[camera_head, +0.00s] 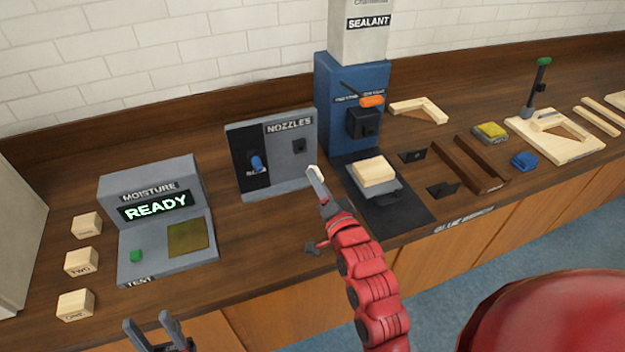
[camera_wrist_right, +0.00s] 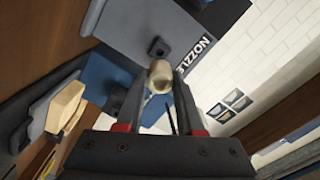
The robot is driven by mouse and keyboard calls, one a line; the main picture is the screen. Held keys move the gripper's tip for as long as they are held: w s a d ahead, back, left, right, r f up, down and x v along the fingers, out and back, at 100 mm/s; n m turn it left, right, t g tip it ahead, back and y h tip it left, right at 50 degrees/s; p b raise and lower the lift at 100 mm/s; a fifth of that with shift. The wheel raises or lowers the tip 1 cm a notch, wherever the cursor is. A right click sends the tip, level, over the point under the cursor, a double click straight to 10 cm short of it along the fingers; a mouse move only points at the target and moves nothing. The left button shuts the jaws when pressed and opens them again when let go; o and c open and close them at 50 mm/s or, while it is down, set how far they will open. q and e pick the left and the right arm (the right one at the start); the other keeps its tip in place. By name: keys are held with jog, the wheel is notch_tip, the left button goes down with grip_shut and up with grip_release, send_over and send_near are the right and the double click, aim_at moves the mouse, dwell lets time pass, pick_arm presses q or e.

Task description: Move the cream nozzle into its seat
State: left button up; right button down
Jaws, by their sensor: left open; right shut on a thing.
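The cream nozzle (camera_wrist_right: 160,76) is between the fingertips of my right gripper (camera_wrist_right: 156,92), which is shut on it. In the head view the nozzle (camera_head: 315,172) shows pale at the tip of my right gripper (camera_head: 318,184), in front of the right edge of the grey NOZZLES board (camera_head: 275,182). An empty black square seat (camera_head: 299,146) is on that board; in the wrist view this seat (camera_wrist_right: 158,47) lies just beyond the nozzle, apart from it. A blue nozzle (camera_head: 257,164) sits on the board's dark left panel. My left gripper (camera_head: 160,330) is open and empty at the bottom left.
The blue SEALANT machine (camera_head: 335,105) with an orange-ended lever (camera_head: 371,100) stands just right of the board. A wooden block (camera_head: 374,171) lies on its base. The MOISTURE station (camera_head: 150,185) reads READY at left. Counter between station and board is clear.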

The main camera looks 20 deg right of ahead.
jog(key=shift+d, duration=0.15)
jog(key=b, duration=0.1)
send_near(300, 146)
jog(key=shift+w+f, duration=0.2)
jog(key=shift+w, duration=0.55)
jog(key=shift+w+f, duration=0.25)
jog(key=shift+w, duration=0.55)
jog(key=shift+b, duration=0.75)
dwell(0.4)
jog(key=shift+w, duration=1.35)
jog(key=shift+c, duration=2.3)
grip_release()
jog(key=shift+s, duration=0.1)
